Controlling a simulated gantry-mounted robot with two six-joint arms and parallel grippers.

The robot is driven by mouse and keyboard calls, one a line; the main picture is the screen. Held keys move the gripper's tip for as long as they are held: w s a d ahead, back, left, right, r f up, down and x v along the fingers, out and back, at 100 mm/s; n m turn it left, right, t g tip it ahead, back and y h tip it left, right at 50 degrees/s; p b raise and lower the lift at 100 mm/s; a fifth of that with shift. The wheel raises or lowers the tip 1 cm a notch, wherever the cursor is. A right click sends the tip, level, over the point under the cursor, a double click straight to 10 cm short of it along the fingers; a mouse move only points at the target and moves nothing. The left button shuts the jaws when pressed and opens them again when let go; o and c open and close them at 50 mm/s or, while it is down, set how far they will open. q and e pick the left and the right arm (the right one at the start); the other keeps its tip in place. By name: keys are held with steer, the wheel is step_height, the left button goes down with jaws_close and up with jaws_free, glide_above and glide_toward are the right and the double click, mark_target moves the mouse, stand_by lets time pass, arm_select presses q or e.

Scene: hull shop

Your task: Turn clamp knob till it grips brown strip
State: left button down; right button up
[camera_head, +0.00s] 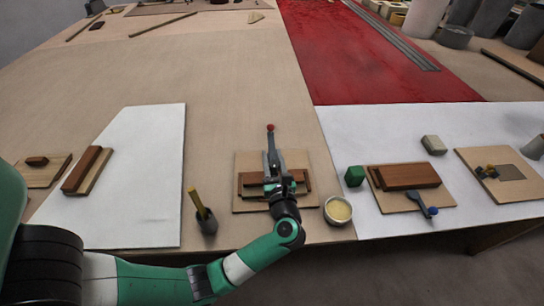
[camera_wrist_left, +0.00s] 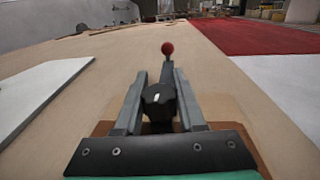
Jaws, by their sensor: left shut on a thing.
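In the head view, my left gripper (camera_head: 273,165) reaches over a brown strip (camera_head: 249,180) that lies on a tan board (camera_head: 243,202) at the middle of the table. A clamp with a red ball end (camera_head: 270,127) stands out beyond the gripper. In the left wrist view, the red ball (camera_wrist_left: 167,48) shows past the fingertips. A black knob (camera_wrist_left: 158,101) sits between the two fingers of the left gripper (camera_wrist_left: 166,72), which is shut on it. The clamp jaw and its contact with the strip are hidden behind the gripper. My right gripper is not seen.
The table behind the clamp is clear.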

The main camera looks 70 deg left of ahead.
arm_select(q)
steer(key=m+t+h+p, duration=0.1)
steer(key=m+t+p, duration=0.1)
steer(key=m+t+h+p, duration=0.1)
steer(key=t+p, duration=0.1)
steer(key=t, duration=0.1)
steer(key=w+m+t+h+p, duration=0.1)
steer(key=m+t+h+p, duration=0.1)
steer(key=p, duration=0.1)
steer(key=shift+d+r+m+t, duration=0.25)
steer(key=shift+m+t, duration=0.05)
steer(key=shift+t, duration=0.1)
steer(key=t+h, duration=0.1)
steer(key=m+h+p, duration=0.1)
steer(key=m+t+p, duration=0.1)
steer(key=shift+w+d+f+t+h, duration=0.15)
steer(key=shift+w+d+t+h, duration=0.15)
steer(key=shift+h, duration=0.1)
steer(key=shift+w+d+m+t+h+p, duration=0.1)
steer(key=shift+m+t+h+p, duration=0.25)
steer(key=shift+m+h, duration=0.2)
steer(key=shift+f, duration=0.1)
steer(key=c, duration=0.5)
jaws_free()
